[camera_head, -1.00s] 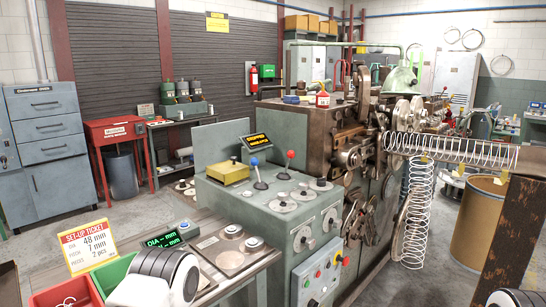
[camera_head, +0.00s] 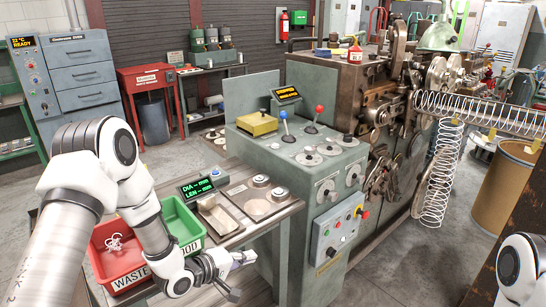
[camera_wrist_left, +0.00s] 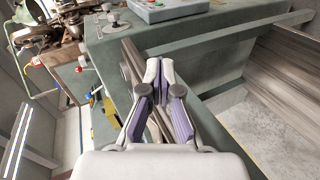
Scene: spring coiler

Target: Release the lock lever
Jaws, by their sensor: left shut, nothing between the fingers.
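Two levers stand on top of the grey-green control cabinet (camera_head: 300,185): one with a blue knob (camera_head: 283,115) and one with a red knob (camera_head: 319,109). I cannot tell whether either is the lock lever. My left gripper (camera_head: 246,258) is low in front of the cabinet, beside the bench, below and left of both levers and apart from them. In the left wrist view its two fingers (camera_wrist_left: 157,68) are together with nothing between them, in front of the cabinet's green wall (camera_wrist_left: 200,55). My right gripper is out of view.
A bench holds a green bin (camera_head: 183,222), a red bin (camera_head: 112,280) and a display (camera_head: 197,184). A button panel (camera_head: 338,232) juts from the cabinet front. A wire spring (camera_head: 440,185) hangs at the right. Open floor lies left of the bench.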

